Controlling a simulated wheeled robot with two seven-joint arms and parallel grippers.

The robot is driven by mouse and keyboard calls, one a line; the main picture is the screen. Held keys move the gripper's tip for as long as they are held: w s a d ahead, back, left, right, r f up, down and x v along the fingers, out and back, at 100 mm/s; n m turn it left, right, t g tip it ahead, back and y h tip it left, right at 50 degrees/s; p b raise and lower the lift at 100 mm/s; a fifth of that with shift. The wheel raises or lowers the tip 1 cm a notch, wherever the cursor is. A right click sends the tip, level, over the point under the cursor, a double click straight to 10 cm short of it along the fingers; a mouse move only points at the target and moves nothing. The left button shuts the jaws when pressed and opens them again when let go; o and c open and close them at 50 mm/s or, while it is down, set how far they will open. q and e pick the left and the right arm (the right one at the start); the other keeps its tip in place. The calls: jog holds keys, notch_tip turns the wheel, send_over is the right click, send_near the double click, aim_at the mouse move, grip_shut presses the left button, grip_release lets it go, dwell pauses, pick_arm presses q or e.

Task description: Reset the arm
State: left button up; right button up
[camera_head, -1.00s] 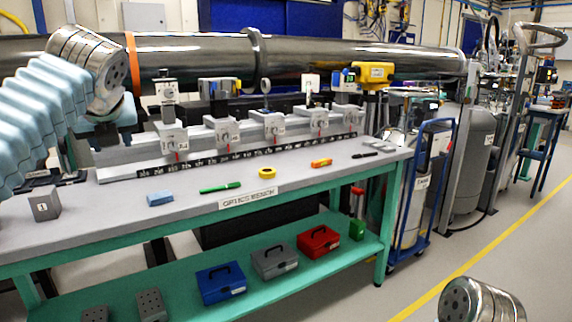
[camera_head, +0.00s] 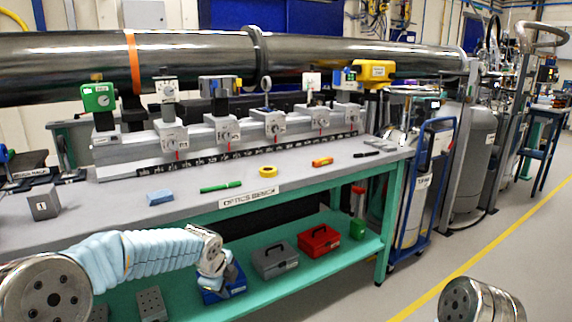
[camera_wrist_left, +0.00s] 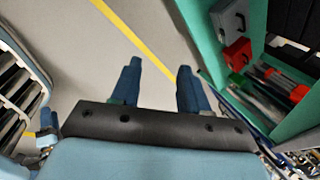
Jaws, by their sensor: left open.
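My left arm comes in from the left in the head view, its light blue sleeve running low in front of the bench. My left gripper (camera_head: 229,277) is in front of the lower shelf, overlapping the blue toolbox (camera_head: 222,294) in the picture. In the left wrist view my left gripper (camera_wrist_left: 158,88) shows two blue fingers spread apart with only floor between them, so it is open and empty. A metal joint of mine shows at the bottom right of the head view. My right gripper is not in view.
The optics bench (camera_head: 105,215) carries a rail with several mounts, a blue block (camera_head: 160,197), a green marker (camera_head: 221,187) and yellow tape (camera_head: 268,172). A grey toolbox (camera_head: 274,261) and red toolbox (camera_head: 319,240) stand on its shelf (camera_head: 340,265). Floor at right is clear.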

pick_arm(q)
jog(key=s+d+f+n+g+h, duration=0.1)
jog(key=s+d+f+n, duration=0.2)
jog(key=f, duration=0.4)
jog(key=s+f+n+g+h, duration=0.1)
jog(key=s+f+n, duration=0.25)
jog(key=f, duration=0.35)
jog(key=s+f+n, duration=0.5)
jog(key=s, duration=0.3)
jog(key=s+d+f+n+g, duration=0.1)
jog(key=s+f+n, duration=0.4)
jog(key=s, duration=0.3)
jog(key=s+d+f+n+g+h, duration=0.1)
jog(key=s+f+n, duration=0.5)
jog(key=s, duration=0.3)
